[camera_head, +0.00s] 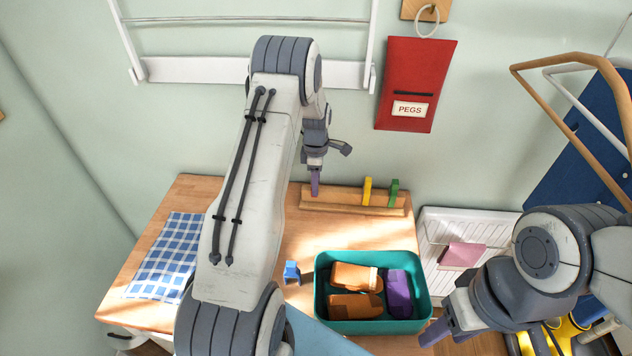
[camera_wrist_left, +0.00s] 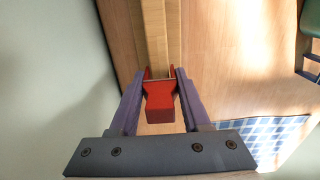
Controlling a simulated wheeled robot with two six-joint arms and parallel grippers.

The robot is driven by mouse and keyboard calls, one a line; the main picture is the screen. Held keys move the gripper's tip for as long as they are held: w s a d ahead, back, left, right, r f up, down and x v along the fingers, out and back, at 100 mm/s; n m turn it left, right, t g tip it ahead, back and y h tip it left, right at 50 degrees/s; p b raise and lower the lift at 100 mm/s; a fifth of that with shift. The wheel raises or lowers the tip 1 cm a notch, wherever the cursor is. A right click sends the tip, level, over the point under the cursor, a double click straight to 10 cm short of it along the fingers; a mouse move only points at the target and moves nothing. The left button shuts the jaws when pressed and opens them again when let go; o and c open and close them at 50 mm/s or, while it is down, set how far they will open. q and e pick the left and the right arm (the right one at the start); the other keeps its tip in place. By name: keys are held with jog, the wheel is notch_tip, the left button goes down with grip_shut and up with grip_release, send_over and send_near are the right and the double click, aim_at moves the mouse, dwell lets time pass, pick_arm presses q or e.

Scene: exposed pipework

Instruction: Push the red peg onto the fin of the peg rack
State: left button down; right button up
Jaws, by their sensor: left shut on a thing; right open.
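The red peg (camera_wrist_left: 160,98) shows in the left wrist view between the purple fingers of my left gripper (camera_wrist_left: 160,102), which is shut on it. Its two prongs point at the peg rack's wooden fin (camera_wrist_left: 155,35) and appear on either side of the fin's end; how deep they sit I cannot tell. In the head view my left gripper (camera_head: 315,184) is at the left end of the peg rack (camera_head: 335,200), and the red peg is hidden there. A yellow peg (camera_head: 367,191) and a green peg (camera_head: 393,192) stand on the rack. My right gripper (camera_head: 448,334) is open and empty.
A teal bin (camera_head: 322,294) with orange and purple items stands on the wooden table (camera_head: 300,235). A blue peg-like piece (camera_head: 291,272) lies left of it. A checked cloth (camera_head: 165,258) covers the table's left. A red PEGS pouch (camera_head: 414,80) hangs on the wall.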

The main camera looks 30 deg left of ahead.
pick_arm(q)
jog(key=shift+f+b, duration=0.55)
jog(key=shift+f, duration=0.35)
jog(key=shift+c, duration=1.4)
grip_release()
jog(key=shift+r, duration=0.1)
jog(key=shift+r+p, duration=2.45)
jog(key=shift+r, duration=1)
